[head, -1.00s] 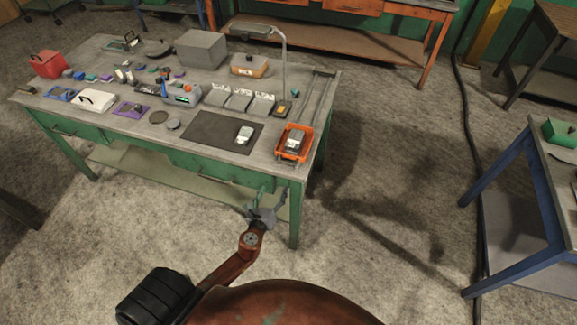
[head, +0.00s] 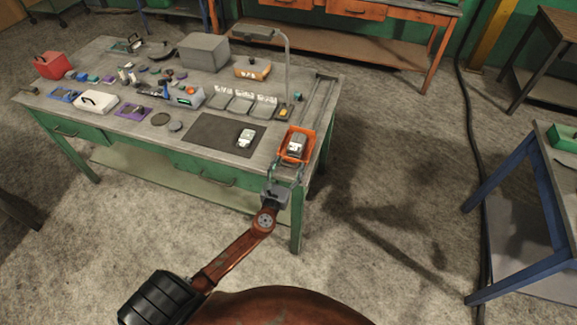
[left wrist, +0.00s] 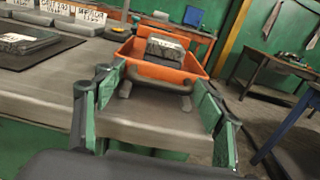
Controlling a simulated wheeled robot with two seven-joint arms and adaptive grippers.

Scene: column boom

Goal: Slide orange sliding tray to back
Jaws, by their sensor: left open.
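The orange sliding tray (head: 309,149) sits at the right front part of the workbench, on rails that run toward the back. A grey device (head: 296,145) lies in it. My left gripper (head: 288,172) is at the bench's front edge, just in front of the tray. In the left wrist view the tray (left wrist: 193,66) is straight ahead, between and beyond the fingers. The left gripper (left wrist: 160,92) is open there, its fingertips close to the tray's near sides. Whether they touch it I cannot tell. My right gripper is not in view.
The rail track (head: 321,92) behind the tray is clear. A lamp (head: 286,75) stands left of the track. A dark mat (head: 209,140) with a grey device lies left of the tray. A blue-legged table (head: 530,215) stands to the right, with floor between.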

